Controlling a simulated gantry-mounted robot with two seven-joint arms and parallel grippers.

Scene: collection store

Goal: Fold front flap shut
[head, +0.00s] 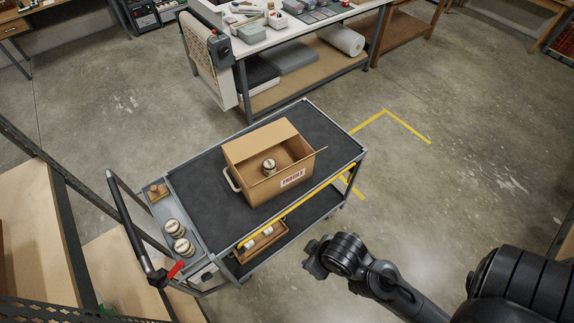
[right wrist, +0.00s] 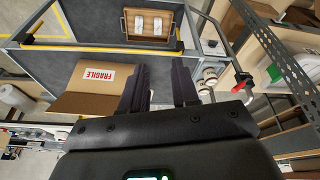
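An open cardboard box (head: 248,179) stands on the cart's top deck, with a FRAGILE label (head: 292,178) on its front wall. A tall panel (head: 262,139) stands up at its far side. I cannot tell the front flap clearly from the front wall. A small round pale-lidded jar (head: 269,166) is inside. In the right wrist view the box (right wrist: 122,76) appears upside down, left of my fingers and partly hidden by one. My right gripper (right wrist: 160,92) is open and empty; in the head view it (head: 316,258) is in front of the cart, apart from the box. My left gripper is out of view.
The grey cart (head: 207,172) has a dark top, a yellow front rail and a push handle (head: 128,222) at left. A wooden crate (head: 262,243) is on the lower shelf. A workbench (head: 290,33) stands behind; the floor at right is clear.

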